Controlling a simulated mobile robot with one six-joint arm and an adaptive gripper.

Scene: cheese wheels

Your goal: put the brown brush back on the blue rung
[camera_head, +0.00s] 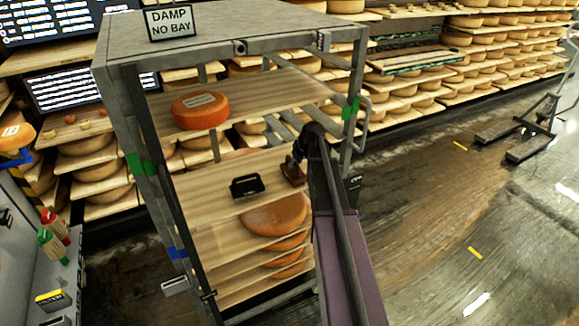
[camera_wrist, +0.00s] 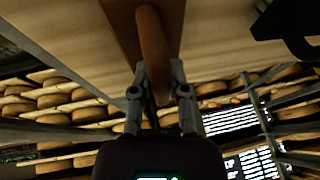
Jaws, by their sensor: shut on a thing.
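The brown brush (camera_head: 292,174) is at the right part of a wooden shelf board (camera_head: 215,190) in the rack. My gripper (camera_head: 301,152) is shut on its handle; in the wrist view the brown handle (camera_wrist: 152,45) lies between the fingers (camera_wrist: 158,80), with the brush's wider brown body above it. I cannot tell whether the brush touches the board. Blue tape (camera_head: 177,253) marks the rack's left front post low down, below green tape (camera_head: 136,163). A black handled object (camera_head: 246,186) lies on the same board, left of the brush.
An orange wheel (camera_head: 200,110) sits on an upper board. Several wheels (camera_head: 273,214) lie on boards below. The right post (camera_head: 357,85) stands close to my arm. Open floor (camera_head: 430,210) lies to the right.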

